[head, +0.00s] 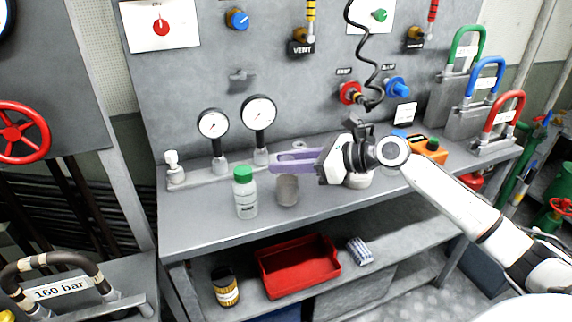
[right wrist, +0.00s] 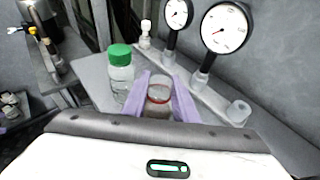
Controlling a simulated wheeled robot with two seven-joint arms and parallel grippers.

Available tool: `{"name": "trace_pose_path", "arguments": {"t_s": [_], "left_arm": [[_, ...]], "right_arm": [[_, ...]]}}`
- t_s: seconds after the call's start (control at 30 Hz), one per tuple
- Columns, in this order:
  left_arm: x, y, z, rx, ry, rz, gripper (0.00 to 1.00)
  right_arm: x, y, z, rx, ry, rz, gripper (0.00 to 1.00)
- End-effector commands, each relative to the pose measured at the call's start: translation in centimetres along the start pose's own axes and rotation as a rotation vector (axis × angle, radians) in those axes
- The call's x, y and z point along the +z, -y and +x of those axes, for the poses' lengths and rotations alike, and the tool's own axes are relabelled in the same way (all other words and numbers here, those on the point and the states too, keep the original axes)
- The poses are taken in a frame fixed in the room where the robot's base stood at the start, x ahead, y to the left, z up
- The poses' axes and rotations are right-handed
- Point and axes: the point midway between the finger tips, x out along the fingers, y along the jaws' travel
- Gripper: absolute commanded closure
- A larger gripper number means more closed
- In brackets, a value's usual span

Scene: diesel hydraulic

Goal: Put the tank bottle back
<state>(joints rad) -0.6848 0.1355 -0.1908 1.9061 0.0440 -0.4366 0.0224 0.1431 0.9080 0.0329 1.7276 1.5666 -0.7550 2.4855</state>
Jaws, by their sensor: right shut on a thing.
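A clear bottle with a green cap (head: 246,199) stands upright on the grey bench, and its label is too small to read. It also shows in the right wrist view (right wrist: 120,72), just left of the fingers. My right gripper (head: 282,161) has its purple fingers shut on a greyish, see-through jar (head: 288,191), which hangs below the fingers at the bench top. In the right wrist view the jar (right wrist: 158,92) has a reddish rim and sits between both fingers. I cannot tell whether its base touches the bench. My left gripper is not in view.
Two pressure gauges (head: 258,113) stand on a raised strip behind the jar. A red tray (head: 298,266), a dark jar (head: 225,287) and a striped pack (head: 360,251) are on the lower shelf. An orange box (head: 430,149) is at the right. The bench front is clear.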

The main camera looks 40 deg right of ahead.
Motion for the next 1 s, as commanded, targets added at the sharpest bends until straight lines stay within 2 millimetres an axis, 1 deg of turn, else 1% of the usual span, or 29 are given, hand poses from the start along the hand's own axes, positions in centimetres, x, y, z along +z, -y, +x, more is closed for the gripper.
{"name": "trace_pose_path", "arguments": {"t_s": [0.37,0.4,0.47,0.5,0.87,1.0], "left_arm": [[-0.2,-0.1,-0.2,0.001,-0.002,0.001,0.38],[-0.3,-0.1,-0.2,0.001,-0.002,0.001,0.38],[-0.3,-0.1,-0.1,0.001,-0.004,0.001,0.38],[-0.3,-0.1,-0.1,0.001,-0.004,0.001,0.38],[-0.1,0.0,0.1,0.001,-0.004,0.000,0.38],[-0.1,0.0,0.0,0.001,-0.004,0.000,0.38]], "right_arm": [[-0.3,0.0,0.1,0.000,0.003,0.000,1.00],[-0.4,0.0,0.2,0.000,0.002,0.000,0.72],[-0.4,0.0,0.2,0.000,0.002,-0.001,0.62],[-0.4,0.0,0.2,0.000,0.002,-0.001,0.56],[-0.2,0.0,0.1,0.000,0.002,-0.004,0.55],[-0.4,0.0,-1.3,0.000,-0.001,0.000,0.55]]}}
